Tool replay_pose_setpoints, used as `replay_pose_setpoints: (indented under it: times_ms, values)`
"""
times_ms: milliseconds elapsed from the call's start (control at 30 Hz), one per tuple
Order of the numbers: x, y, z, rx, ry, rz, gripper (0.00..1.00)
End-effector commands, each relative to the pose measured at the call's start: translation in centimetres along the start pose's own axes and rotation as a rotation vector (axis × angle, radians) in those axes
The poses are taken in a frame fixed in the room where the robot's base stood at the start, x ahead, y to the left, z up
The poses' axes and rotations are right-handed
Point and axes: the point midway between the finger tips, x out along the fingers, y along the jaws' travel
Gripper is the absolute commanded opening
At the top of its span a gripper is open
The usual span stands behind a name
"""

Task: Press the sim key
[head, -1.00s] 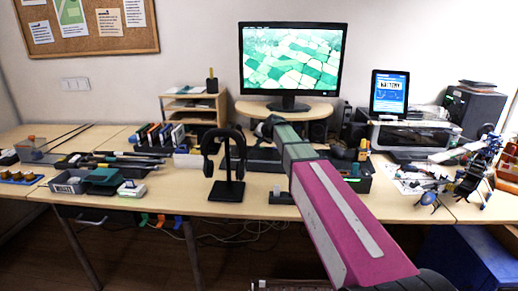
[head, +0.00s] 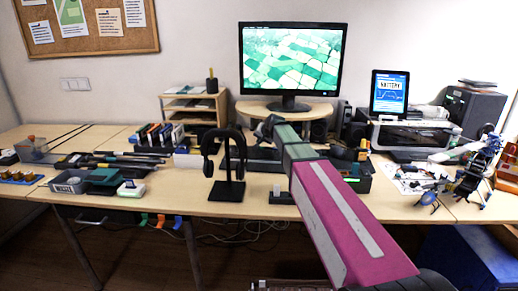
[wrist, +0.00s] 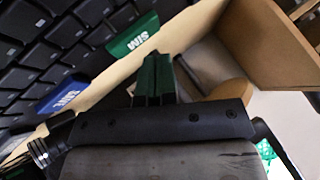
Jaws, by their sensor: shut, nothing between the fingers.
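The sim key (wrist: 132,37) is a green key with white "SIM" lettering at the edge of a dark keyboard (wrist: 70,30) in the wrist view. My gripper (wrist: 157,62) has dark green fingers, shut together with nothing between them. In the wrist view its tips are just to the lower right of the sim key; I cannot tell whether they touch it. A blue key (wrist: 63,94) with white lettering, hard to read, lies to the left along the same edge. In the head view my own arm hides the gripper tips and the sim key.
A monitor (head: 292,60) stands on a wooden riser (head: 250,107) behind the arm. Headphones on a black stand (head: 227,190) are left of the arm. A tablet (head: 389,93) stands at right. A wooden panel (wrist: 265,50) is close right of the gripper in the wrist view.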

Motion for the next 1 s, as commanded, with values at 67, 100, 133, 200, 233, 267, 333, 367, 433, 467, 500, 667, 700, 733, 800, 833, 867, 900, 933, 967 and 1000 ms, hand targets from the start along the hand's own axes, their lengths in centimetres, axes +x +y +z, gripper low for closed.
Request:
replay_pose_setpoints:
  times_ms: [67,100,133,200,233,267,333,367,433,467,500,667,700,733,800,833,867,900,933,967,1000]
  values:
    - [0.00,0.00,0.00,0.000,0.000,0.000,0.00]
    - [0.00,0.00,0.00,0.000,0.000,0.000,0.00]
    - [0.00,0.00,0.00,0.000,0.000,0.000,0.00]
    - [0.00,0.00,0.00,0.000,0.000,0.000,0.00]
    - [0.00,0.00,0.00,0.000,0.000,0.000,0.00]
    - [0.00,0.00,0.00,0.000,0.000,0.000,0.00]
    - [0.00,0.00,0.00,0.000,0.000,0.000,0.00]
    - [0.00,0.00,0.00,0.000,0.000,0.000,0.00]
    - [0.03,0.03,0.02,0.000,0.000,0.000,0.00]
    - [0.06,0.05,0.04,0.000,0.000,0.000,0.00]
    - [0.12,0.09,0.09,0.000,0.000,0.000,0.00]
    - [0.47,0.35,0.35,0.000,-0.001,0.000,0.00]
    - [0.53,0.40,0.39,0.000,0.000,0.000,0.00]
    - [0.56,0.42,0.41,0.000,0.000,0.000,0.00]
    - [0.58,0.43,0.42,0.000,0.000,0.000,0.00]
    - [0.58,0.42,0.42,0.000,0.000,0.000,0.00]
    - [0.57,0.42,0.41,0.000,0.000,0.000,0.00]
    - [0.57,0.42,0.41,0.000,0.000,0.000,0.00]
    - [0.57,0.42,0.41,0.000,0.000,0.000,0.00]
    - [0.57,0.42,0.41,0.000,0.000,0.000,0.00]
    - [0.57,0.42,0.41,0.000,0.000,0.000,0.00]
